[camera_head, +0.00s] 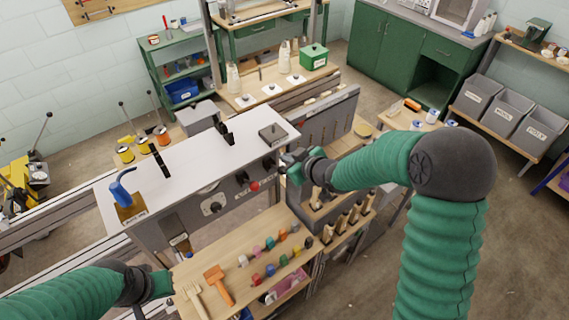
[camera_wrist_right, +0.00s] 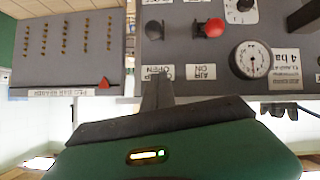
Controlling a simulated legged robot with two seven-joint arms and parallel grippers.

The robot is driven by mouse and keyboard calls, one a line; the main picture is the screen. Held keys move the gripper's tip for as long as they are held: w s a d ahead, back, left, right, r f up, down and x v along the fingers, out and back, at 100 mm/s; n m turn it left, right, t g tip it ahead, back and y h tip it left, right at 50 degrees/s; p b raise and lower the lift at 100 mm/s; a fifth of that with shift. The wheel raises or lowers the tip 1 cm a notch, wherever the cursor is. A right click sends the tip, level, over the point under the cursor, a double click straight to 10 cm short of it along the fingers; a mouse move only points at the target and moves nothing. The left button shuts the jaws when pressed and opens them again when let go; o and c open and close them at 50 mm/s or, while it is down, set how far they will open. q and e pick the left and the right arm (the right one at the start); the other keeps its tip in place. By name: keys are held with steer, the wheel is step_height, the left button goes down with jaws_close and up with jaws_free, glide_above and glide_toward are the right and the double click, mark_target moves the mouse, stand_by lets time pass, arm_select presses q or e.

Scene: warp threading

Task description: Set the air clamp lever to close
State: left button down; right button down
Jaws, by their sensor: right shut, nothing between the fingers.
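In the right wrist view a black-knobbed lever (camera_wrist_right: 153,28) sits on the grey panel (camera_wrist_right: 185,50), by a small plate (camera_wrist_right: 157,73) that seems to read CLAMP OPEN. My right gripper (camera_wrist_right: 158,88) is shut and empty, its fingers reaching the plate in that picture; contact with the panel or lever is unclear. In the head view the right gripper (camera_head: 284,168) is at the right end of the grey machine's front panel and hides part of it. My left gripper (camera_head: 172,284) is low at the left by the wooden shelf; its fingers are not clear.
A red knob (camera_wrist_right: 210,28) and a round gauge (camera_wrist_right: 250,60) sit beside the black lever. The wooden shelf (camera_head: 215,262) below the panel holds coloured pegs (camera_head: 270,243) and an orange tool (camera_head: 218,285). A grey slotted board (camera_head: 330,115) stands behind my right gripper.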

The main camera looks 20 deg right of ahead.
mark_target(276, 167)
steer(key=x, duration=0.2)
steer(key=p+x, duration=0.1)
steer(key=x, duration=0.3)
steer(key=shift+a+p, duration=0.25)
steer(key=shift+p, duration=0.15)
steer(key=f, duration=0.1)
steer(key=s+d+f+p, duration=0.1)
steer(key=f, duration=0.1)
steer(key=shift+d, duration=0.25)
steer(key=shift+s+d+f, duration=0.2)
steer(key=shift+d, duration=0.1)
steer(key=shift+a, duration=0.15)
